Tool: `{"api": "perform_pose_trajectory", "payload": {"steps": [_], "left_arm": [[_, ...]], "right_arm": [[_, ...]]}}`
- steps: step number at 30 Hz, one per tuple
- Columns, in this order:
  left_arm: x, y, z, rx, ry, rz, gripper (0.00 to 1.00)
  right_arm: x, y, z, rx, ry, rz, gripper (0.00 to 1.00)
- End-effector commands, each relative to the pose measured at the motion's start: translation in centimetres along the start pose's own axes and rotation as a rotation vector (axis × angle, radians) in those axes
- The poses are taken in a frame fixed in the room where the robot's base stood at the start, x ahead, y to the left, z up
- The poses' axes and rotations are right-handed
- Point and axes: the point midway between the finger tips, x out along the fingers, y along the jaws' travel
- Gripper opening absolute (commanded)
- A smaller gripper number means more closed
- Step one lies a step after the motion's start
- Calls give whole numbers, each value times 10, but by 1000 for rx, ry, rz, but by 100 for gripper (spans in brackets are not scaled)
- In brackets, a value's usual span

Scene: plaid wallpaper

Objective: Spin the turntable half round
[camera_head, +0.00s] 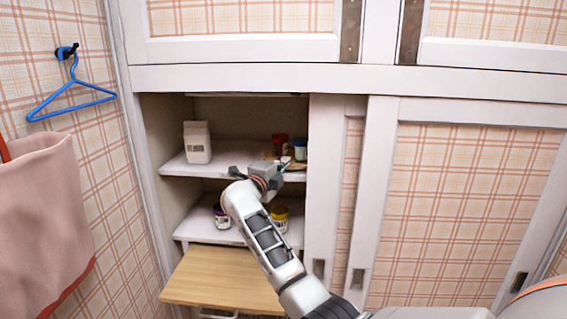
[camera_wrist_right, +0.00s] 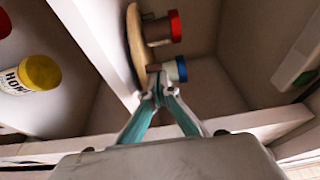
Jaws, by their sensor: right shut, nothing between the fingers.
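The turntable (camera_wrist_right: 137,45) is a round wooden disc on the upper open shelf. In the head view its edge (camera_head: 298,166) shows just right of my right gripper. A red-lidded jar (camera_wrist_right: 163,29) and a jar with a blue band and pale lid (camera_wrist_right: 175,69) stand on it. They also show in the head view as the red-topped jar (camera_head: 280,145) and the pale blue jar (camera_head: 300,149). My right gripper (camera_wrist_right: 157,92) is shut and empty, its fingertips close to the disc's rim and the blue-banded jar. I cannot tell whether they touch. My left gripper is not in view.
A white carton (camera_head: 197,142) stands at the left of the upper shelf. The lower shelf holds a purple-lidded jar (camera_head: 221,217) and a yellow-lidded jar (camera_head: 279,216). A sliding door (camera_head: 335,190) bounds the opening at right. A wooden board (camera_head: 222,280) juts out below.

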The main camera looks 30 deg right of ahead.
Motion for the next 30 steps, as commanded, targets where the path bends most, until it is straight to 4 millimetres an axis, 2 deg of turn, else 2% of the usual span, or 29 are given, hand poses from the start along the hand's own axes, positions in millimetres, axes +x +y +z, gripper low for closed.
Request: {"api": "perform_pose_trajectory", "payload": {"steps": [12, 24, 30], "left_arm": [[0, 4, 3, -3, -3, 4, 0], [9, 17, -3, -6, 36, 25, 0], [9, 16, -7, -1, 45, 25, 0]], "right_arm": [[0, 0, 2, 0, 7, 0, 0], [-2, 2, 12, -1, 149, 4, 0], [-2, 0, 18, -1, 160, 2, 0]]}}
